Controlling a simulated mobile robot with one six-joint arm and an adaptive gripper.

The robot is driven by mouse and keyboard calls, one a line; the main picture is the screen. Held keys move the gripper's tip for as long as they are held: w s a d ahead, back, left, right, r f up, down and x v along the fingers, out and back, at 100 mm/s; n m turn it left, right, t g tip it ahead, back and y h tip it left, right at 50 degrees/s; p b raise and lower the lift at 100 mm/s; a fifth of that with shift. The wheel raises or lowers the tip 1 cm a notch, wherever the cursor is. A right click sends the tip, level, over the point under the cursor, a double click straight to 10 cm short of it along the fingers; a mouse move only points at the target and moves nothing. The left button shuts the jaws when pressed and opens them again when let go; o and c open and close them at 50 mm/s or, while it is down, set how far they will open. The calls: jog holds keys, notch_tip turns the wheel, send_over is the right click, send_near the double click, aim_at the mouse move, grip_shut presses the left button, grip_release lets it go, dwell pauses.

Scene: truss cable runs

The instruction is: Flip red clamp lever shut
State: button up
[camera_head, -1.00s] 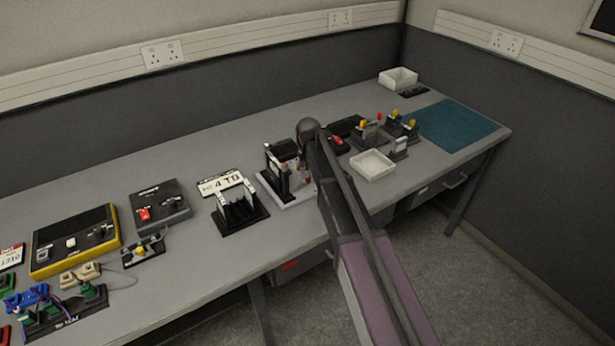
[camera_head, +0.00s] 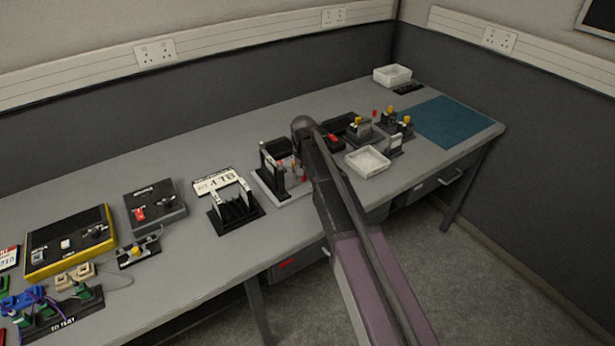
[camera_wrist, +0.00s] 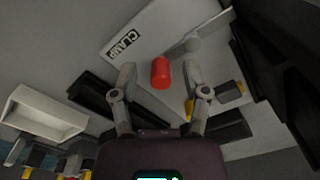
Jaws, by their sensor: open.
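A red cylindrical clamp lever tip (camera_wrist: 161,72) shows in the wrist view, just beyond and between the fingers of my gripper (camera_wrist: 158,92). The gripper is open, with its fingers spread to the left and right of the red part and no clear contact. A white plate lettered CLAMP (camera_wrist: 122,42) lies behind it. A grey bar with a rounded end (camera_wrist: 185,46) is to the upper right of the red part. In the head view, my arm partly covers the clamp fixture (camera_head: 272,182), and the fingers are hidden.
Dark blocks flank the clamp in the wrist view. A white tray (camera_head: 367,162) stands right of my arm, with yellow-topped fixtures (camera_head: 388,113) behind it. A black slotted rack (camera_head: 235,213) is to the left. The teal mat (camera_head: 445,122) is clear.

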jog(key=shift+w+a+n, duration=0.1)
jog(key=shift+n, duration=0.2)
jog(key=n, duration=0.3)
jog(key=shift+w+a+n, duration=0.3)
jog(key=shift+w+a, duration=0.05)
jog(key=shift+w, duration=0.05)
jog(key=n, duration=0.2)
jog(key=a+n, duration=0.1)
jog(key=n, duration=0.1)
jog(key=shift+w, duration=0.25)
jog(key=n, duration=0.2)
jog(key=a+n, duration=0.1)
jog(key=n, duration=0.1)
jog(key=shift+a, duration=0.15)
jog(key=n, duration=0.2)
jog(key=a+n, duration=0.1)
jog(key=n, duration=0.1)
jog(key=shift+s, duration=0.15)
notch_tip(320, 180, up, 14)
jog(key=p, duration=1.4)
jog(key=s+d+f+m+b, duration=0.2)
jog(key=s+d+m, duration=0.5)
jog(key=s+d, duration=0.4)
jog(key=s+d+f+m+b, duration=0.2)
jog(key=s+d+m, duration=0.5)
jog(key=s+d, duration=0.4)
jog(key=shift+s+m, duration=0.4)
jog(key=shift+s, duration=0.55)
